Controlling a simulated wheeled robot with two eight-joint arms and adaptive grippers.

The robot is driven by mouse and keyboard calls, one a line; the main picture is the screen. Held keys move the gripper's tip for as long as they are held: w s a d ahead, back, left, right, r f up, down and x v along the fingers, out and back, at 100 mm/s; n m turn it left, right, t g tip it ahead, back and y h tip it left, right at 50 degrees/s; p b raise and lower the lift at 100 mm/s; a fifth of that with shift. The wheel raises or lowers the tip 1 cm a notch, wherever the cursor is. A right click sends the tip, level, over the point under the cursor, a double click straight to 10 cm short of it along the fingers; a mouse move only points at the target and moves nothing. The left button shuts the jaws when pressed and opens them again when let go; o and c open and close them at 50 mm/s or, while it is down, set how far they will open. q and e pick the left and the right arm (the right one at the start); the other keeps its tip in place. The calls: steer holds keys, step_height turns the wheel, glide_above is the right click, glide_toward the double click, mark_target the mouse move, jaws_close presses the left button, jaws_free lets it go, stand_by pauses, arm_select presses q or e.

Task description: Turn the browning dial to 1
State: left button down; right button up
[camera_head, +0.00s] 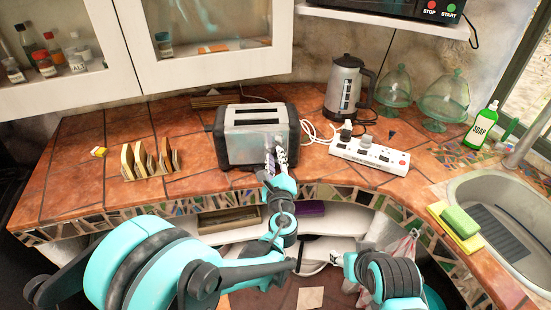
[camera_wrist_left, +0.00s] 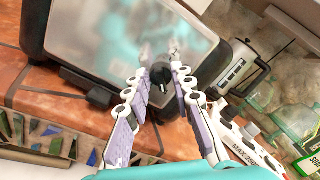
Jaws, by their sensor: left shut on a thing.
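The toaster (camera_head: 240,148), silver with black ends, stands on the tiled counter. Its shiny front fills the top of the left wrist view (camera_wrist_left: 105,35). The black browning dial (camera_wrist_left: 159,76) is on that front, low and toward the right. My left gripper (camera_head: 276,150) reaches the toaster front from below. In the left wrist view its two fingertips sit on either side of the dial, shut on it. The dial's marks and pointer setting are too small to read. In the head view the fingers hide the dial.
A toast rack (camera_head: 150,163) with bread slices stands left of the toaster. A white power strip (camera_head: 370,154), a kettle (camera_head: 345,85) and glass domes (camera_head: 444,97) are to the right. Green soap (camera_head: 481,126) stands near the sink (camera_head: 470,182). Counter left of the toaster is mostly clear.

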arm_select(q)
steer(key=shift+n, duration=0.4)
steer(key=n, duration=1.3)
steer(key=shift+f+n, duration=0.3)
steer(key=shift+f, duration=0.05)
steer(key=n, duration=0.6)
steer(key=shift+f, duration=0.15)
steer(key=n, duration=0.6)
steer(key=shift+d, duration=0.2)
steer(key=shift+n, duration=0.4)
